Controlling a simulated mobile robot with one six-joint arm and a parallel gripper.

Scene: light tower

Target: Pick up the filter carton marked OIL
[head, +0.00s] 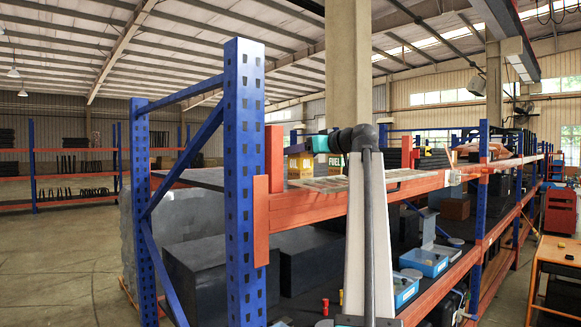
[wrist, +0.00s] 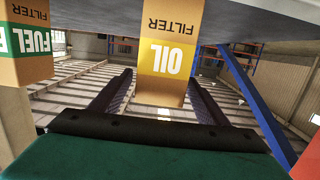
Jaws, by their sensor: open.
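The filter carton marked OIL (wrist: 168,40) is tan with a yellow label and fills the top middle of the wrist view, where the scene looks inverted. My gripper (wrist: 158,78) is open, its two dark fingers spread to the carton's left and right in the picture. I see no grip on it, and whether the fingertips reach alongside it is unclear. In the head view my gripper's teal body (head: 319,143) is near the cartons at the shelf end; its fingers are too small to make out there, and I cannot pick out the OIL label.
A green-labelled FUEL carton (wrist: 28,42) stands left of the OIL carton in the wrist view; it also shows in the head view (head: 300,166). The grey shelf board (wrist: 240,18) is close by. A blue rack upright (head: 243,180) and orange beam (head: 410,188) stand near my arm.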

